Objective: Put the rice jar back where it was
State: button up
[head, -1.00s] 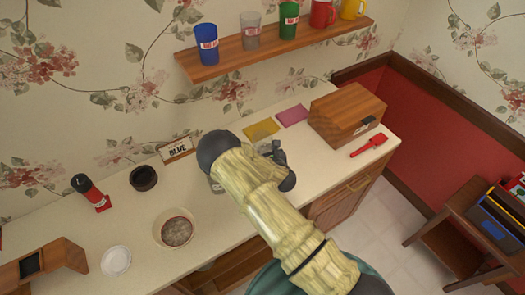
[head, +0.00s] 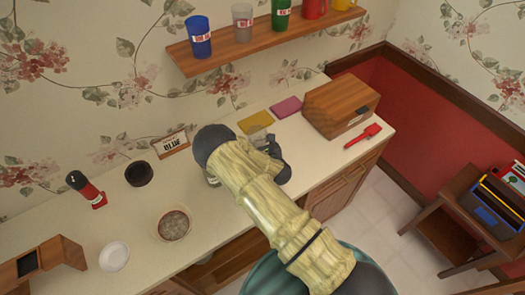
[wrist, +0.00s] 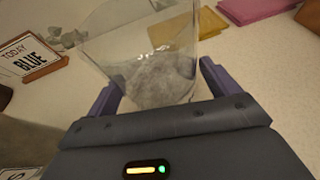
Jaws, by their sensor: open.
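A clear jar (wrist: 150,62) with pale greyish grains, which looks like the rice jar, stands on the counter in the wrist view. My gripper (wrist: 160,88) has its two fingers spread on either side of the jar, apart from each other. I cannot tell whether either finger touches the glass. A yellow mat (head: 256,122) and a purple mat (head: 286,106) lie behind, near the wall.
A sign (wrist: 30,55) reading "TODAY BLUE" stands left of the jar. A wooden box (head: 341,105) and red scoop (head: 363,135) are at the right end. A bowl (head: 159,222), white plate (head: 114,256), dark pot (head: 138,173) and red-and-black bottle (head: 86,189) are left. A mug shelf (head: 225,50) hangs above.

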jog(key=b+v, duration=0.3)
jog(key=v, duration=0.9)
dwell(0.5)
jog(key=s+d+r+m+g+h, duration=0.1)
jog(key=d+r+m+g+h, duration=0.3)
jog(key=m, duration=0.7)
jog(key=s+d+r+m+h, duration=0.15)
jog(key=d+m, duration=0.45)
jog(key=m, duration=0.6)
jog(key=s+d+r+m+g, duration=0.3)
jog(key=s+r+m+g, duration=0.2)
jog(key=s+r+m, duration=0.8)
jog(key=s+m, duration=0.1)
jog(key=m, duration=0.3)
jog(key=shift+s+d+m+g, duration=0.2)
jog(key=shift+m+g, duration=0.1)
jog(key=shift+g, duration=0.1)
